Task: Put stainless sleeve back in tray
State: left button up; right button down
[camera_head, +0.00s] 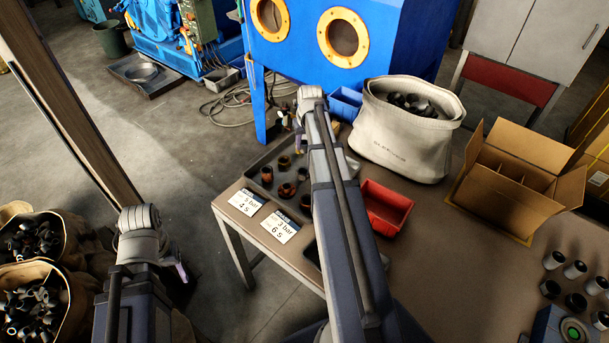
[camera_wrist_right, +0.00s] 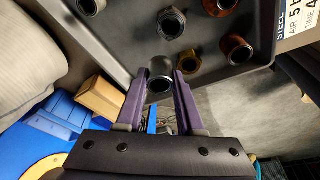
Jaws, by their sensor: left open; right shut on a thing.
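My right gripper (camera_wrist_right: 162,82) is shut on the stainless sleeve (camera_wrist_right: 160,66), a short grey metal tube between the purple fingers. The sleeve overlaps the edge of the dark tray (camera_wrist_right: 125,45) in the wrist view; I cannot tell its height above it. In the head view the right gripper (camera_head: 298,126) is at the far edge of the tray (camera_head: 262,160), and the sleeve is not clearly visible there. The tray holds several grey, brown and yellowish sleeves. My left gripper (camera_head: 182,270) is open and empty, over the floor left of the table.
Two white cards (camera_head: 247,201) lie at the tray's near side. A red bin (camera_head: 385,207), a white sack (camera_head: 408,130) and a cardboard box (camera_head: 515,180) stand to the right. The blue blasting cabinet (camera_head: 400,40) is behind. Several loose sleeves (camera_head: 575,269) stand at the far right.

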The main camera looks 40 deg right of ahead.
jog(key=d+n, duration=0.2)
jog(key=d, duration=0.5)
jog(key=shift+t, duration=0.3)
jog(key=f+b, duration=0.9)
jog(key=shift+w+a+f+b, duration=0.3)
jog(key=shift+b, duration=0.1)
jog(key=shift+f, duration=0.2)
jog(key=c, duration=0.5)
grip_release()
jog(key=shift+r, duration=0.1)
jog(key=shift+c, duration=0.2)
jog(key=p+v, duration=1.1)
jog(key=v, duration=0.1)
jog(key=shift+d+p, duration=0.25)
jog(key=shift+p, duration=0.05)
